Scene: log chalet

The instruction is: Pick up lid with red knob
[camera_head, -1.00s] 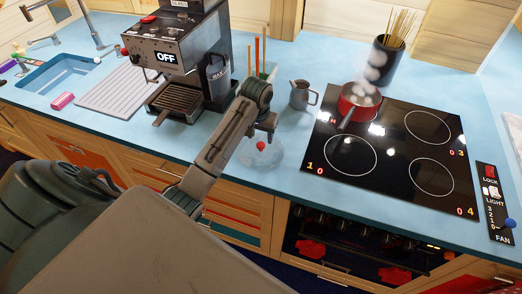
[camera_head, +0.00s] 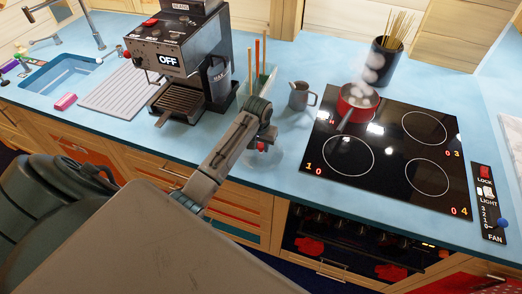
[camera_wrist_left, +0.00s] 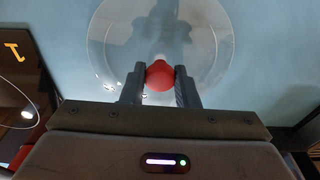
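The lid is a clear glass disc (camera_wrist_left: 207,45) with a red knob (camera_wrist_left: 160,76). It lies on the light blue counter to the left of the stove, and its red knob also shows in the head view (camera_head: 262,146). My left gripper (camera_head: 264,139) is down at the knob. In the left wrist view, its two dark fingers (camera_wrist_left: 160,80) press close on both sides of the knob with no visible gap, shut on it. The lid seems to rest on the counter. My right gripper is not in view.
A black stove (camera_head: 388,154) with a steaming red pot (camera_head: 350,113) is to the right. A small grey jug (camera_head: 299,96) stands behind the lid. A coffee machine (camera_head: 180,62) and upright sticks (camera_head: 257,62) are behind and left of my gripper.

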